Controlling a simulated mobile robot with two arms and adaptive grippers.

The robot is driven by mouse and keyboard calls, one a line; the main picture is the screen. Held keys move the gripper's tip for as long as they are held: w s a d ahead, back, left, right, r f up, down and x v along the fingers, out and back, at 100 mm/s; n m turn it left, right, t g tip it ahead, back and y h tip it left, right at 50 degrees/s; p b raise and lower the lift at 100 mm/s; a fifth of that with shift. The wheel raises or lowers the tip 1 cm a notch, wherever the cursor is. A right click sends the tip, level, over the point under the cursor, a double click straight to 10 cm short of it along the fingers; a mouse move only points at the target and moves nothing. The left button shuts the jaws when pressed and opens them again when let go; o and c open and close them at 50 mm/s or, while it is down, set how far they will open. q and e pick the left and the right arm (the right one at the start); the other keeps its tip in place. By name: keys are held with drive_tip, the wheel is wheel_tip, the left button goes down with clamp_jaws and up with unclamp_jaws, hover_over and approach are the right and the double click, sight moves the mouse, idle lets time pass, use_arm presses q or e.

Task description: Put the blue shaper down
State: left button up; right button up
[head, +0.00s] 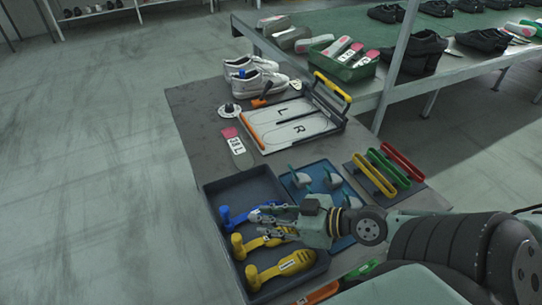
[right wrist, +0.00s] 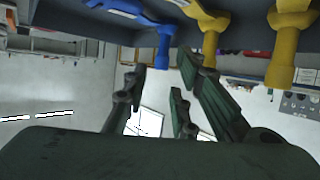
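The blue shaper (head: 228,217) lies at the far side of the dark tray (head: 212,192), its far end partly hidden by my right gripper. It also shows at the top of the right wrist view (right wrist: 163,42). Two yellow shapers, one in the middle (head: 239,247) and one nearer (head: 290,264), lie beside it in the tray. My right gripper (head: 263,223) is over the tray, close to the blue shaper and the middle yellow one. In the right wrist view its fingers (right wrist: 160,82) are spread with nothing between them. My left gripper is not in view.
A blue tray with grey-and-white pieces (head: 319,176) adjoins on the right. Yellow, green and red handles (head: 389,170) stand beyond it. A board marked L and R (head: 291,124) and white shoes (head: 250,80) are farther back. Bare table shows at the far left.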

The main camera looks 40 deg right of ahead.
drive_tip(key=shift+s+d+b, duration=0.1)
drive_tip(key=shift+s+b, duration=0.2)
drive_tip(key=shift+s, duration=0.1)
drive_tip(key=shift+s+r, duration=0.15)
drive_tip(key=shift+r, duration=0.15)
idle(0.4)
